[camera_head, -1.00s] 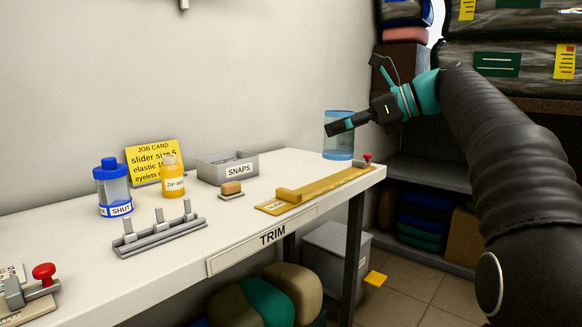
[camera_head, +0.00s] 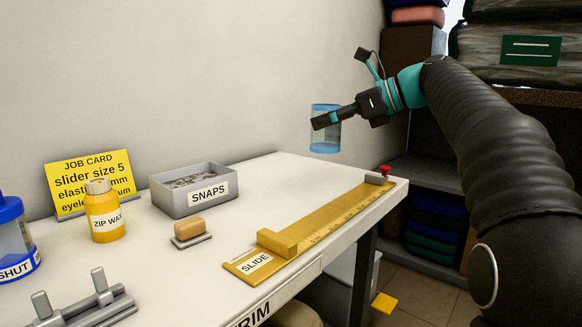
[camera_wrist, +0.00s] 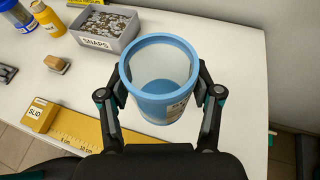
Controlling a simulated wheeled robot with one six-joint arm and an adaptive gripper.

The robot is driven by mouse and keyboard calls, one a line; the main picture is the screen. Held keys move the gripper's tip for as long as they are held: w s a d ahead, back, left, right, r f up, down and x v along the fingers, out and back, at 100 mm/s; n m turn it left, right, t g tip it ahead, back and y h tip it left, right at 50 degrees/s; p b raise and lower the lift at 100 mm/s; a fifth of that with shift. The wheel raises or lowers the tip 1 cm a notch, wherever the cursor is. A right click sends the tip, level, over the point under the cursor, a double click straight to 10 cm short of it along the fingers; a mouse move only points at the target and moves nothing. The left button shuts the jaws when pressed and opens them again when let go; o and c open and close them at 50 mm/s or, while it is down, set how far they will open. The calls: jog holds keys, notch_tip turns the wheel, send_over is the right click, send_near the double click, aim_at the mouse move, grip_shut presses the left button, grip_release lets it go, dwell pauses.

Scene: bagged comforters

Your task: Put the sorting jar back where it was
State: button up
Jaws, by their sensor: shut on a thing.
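The sorting jar is a clear, blue-tinted open jar (camera_head: 325,140) with a blue rim, upright near the far right end of the white table (camera_head: 160,270). My gripper (camera_head: 325,119) is shut on it from the right side. In the wrist view the jar (camera_wrist: 160,75) sits between both fingers (camera_wrist: 160,100); it looks empty, and a label on its side is partly visible. In the head view the jar appears a little above the table's far edge; its exact height is hard to tell.
On the table are a grey SNAPS bin (camera_head: 193,190), a yellow SLIDE ruler (camera_head: 315,225), a ZIP WAX bottle (camera_head: 105,212), a yellow job card (camera_head: 88,178), a blue-lidded jar (camera_head: 14,238), a small brush-like block (camera_head: 190,230) and a grey rack (camera_head: 85,305).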

aim_at(338, 141)
jog(key=shift+w+a+f+b, duration=0.7)
jog(key=shift+a+f, duration=0.6)
jog(key=shift+f, duration=0.3)
jog(key=shift+w+a+f+b, duration=0.55)
jog(key=shift+w+a+f, duration=0.3)
jog(key=shift+a+f, duration=0.6)
jog(key=shift+w+a+f+b, duration=0.7)
jog(key=shift+a+f, duration=0.5)
jog(key=shift+f, duration=0.5)
jog(key=shift+f, duration=0.15)
jog(key=o, duration=1.2)
jog(key=shift+d+r, duration=0.25)
jog(key=shift+r, duration=0.05)
jog(key=p+v, duration=0.2)
jog(key=v, duration=0.9)
jog(key=shift+d+p, duration=0.25)
jog(key=shift+p, duration=0.15)
